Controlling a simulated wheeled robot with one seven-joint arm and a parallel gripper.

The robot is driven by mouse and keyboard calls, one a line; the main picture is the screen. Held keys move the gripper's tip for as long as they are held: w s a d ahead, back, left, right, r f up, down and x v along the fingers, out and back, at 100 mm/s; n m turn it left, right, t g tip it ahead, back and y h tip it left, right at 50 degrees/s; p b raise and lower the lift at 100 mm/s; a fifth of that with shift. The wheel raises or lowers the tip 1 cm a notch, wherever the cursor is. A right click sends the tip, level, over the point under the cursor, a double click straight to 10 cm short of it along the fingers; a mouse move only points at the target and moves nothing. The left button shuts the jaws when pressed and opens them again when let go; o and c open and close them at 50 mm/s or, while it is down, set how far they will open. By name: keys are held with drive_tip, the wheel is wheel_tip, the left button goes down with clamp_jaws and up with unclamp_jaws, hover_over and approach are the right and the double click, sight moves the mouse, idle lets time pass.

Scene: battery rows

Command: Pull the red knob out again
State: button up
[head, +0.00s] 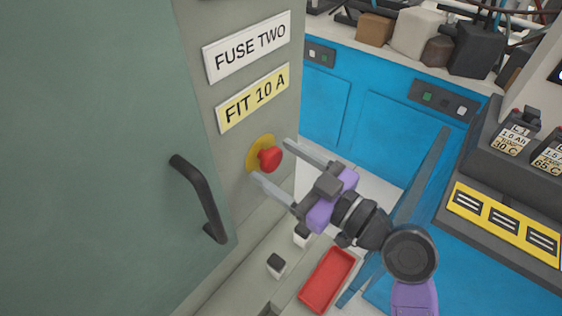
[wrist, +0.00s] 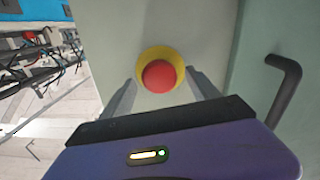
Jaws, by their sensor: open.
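The red knob (head: 269,158) sits on a round yellow plate (head: 256,154) on the grey cabinet side, below two labels. It also shows in the wrist view (wrist: 159,75), with the yellow ring (wrist: 146,55) around it. My gripper (head: 270,160) is open, with one finger on each side of the knob. In the wrist view the gripper (wrist: 158,84) has its fingertips to the left and right of the knob, with gaps that look clear. I cannot tell exactly how far the tips reach along the knob.
A green door with a black handle (head: 203,200) stands left of the knob. Labels "FUSE TWO" (head: 247,46) and "FIT 10 A" (head: 253,98) are above it. A red tray (head: 327,280) lies below my arm. Blue cabinets (head: 372,125) and a yellow-fronted battery rack (head: 506,224) stand to the right.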

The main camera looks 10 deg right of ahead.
clamp_jaws()
drive_tip(key=shift+s+d+f+b, duration=0.15)
drive_tip(key=shift+s+d+b, duration=0.4)
drive_tip(key=shift+b, duration=0.25)
drive_tip(key=shift+s+d, duration=0.15)
unclamp_jaws()
